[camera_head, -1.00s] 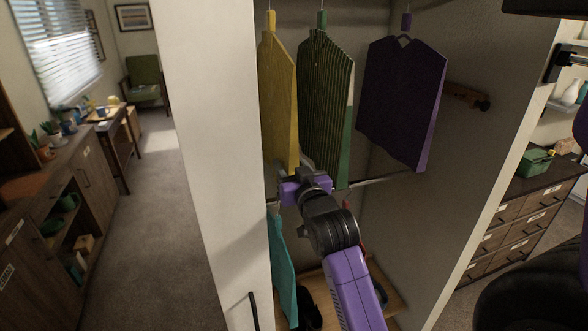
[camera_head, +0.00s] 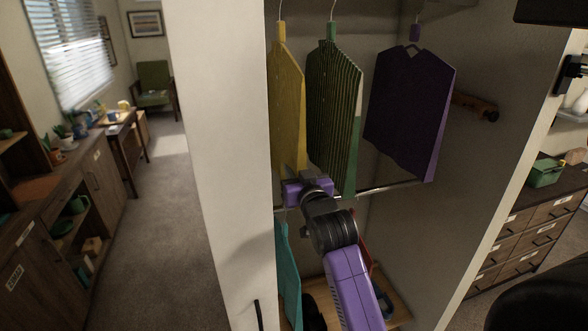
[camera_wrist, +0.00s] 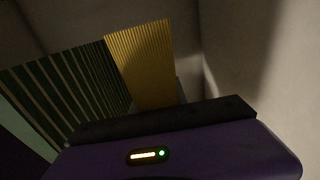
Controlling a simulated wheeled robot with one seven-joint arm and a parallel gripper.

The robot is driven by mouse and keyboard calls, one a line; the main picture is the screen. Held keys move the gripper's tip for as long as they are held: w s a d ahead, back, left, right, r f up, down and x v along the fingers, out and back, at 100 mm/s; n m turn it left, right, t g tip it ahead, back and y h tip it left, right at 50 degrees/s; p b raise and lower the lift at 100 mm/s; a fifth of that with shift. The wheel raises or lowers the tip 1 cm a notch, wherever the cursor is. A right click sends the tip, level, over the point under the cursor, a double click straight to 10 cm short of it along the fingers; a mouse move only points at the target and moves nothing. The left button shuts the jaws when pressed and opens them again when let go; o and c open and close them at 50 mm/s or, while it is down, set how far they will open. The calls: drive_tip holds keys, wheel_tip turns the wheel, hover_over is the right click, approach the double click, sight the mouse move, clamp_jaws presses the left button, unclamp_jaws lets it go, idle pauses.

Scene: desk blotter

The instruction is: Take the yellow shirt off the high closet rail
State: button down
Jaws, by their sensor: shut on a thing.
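The yellow shirt (camera_head: 287,105) hangs at the left of the closet from the high rail, which is outside the top of the head view. My gripper (camera_head: 298,181) is at the shirt's lower end, just above the lower rail. It is shut on the shirt; the fingertips are mostly hidden behind the purple gripper body. In the wrist view the yellow shirt (camera_wrist: 144,62) runs down behind the dark edge of my gripper.
A green striped shirt (camera_head: 334,100) hangs close at the right, and a purple shirt (camera_head: 408,110) further right. A lower rail (camera_head: 385,189) crosses below, with a teal garment (camera_head: 287,270) under it. A white closet wall (camera_head: 222,170) stands close at the left.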

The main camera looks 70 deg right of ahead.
drive_tip(key=shift+r, duration=0.1)
drive_tip(key=shift+r+p, duration=1)
drive_tip(key=shift+r, duration=0.1)
drive_tip(key=shift+a, duration=0.1)
drive_tip(key=shift+p+v, duration=0.4)
drive_tip(key=shift+v, duration=3.3)
drive_tip(key=shift+s, duration=0.1)
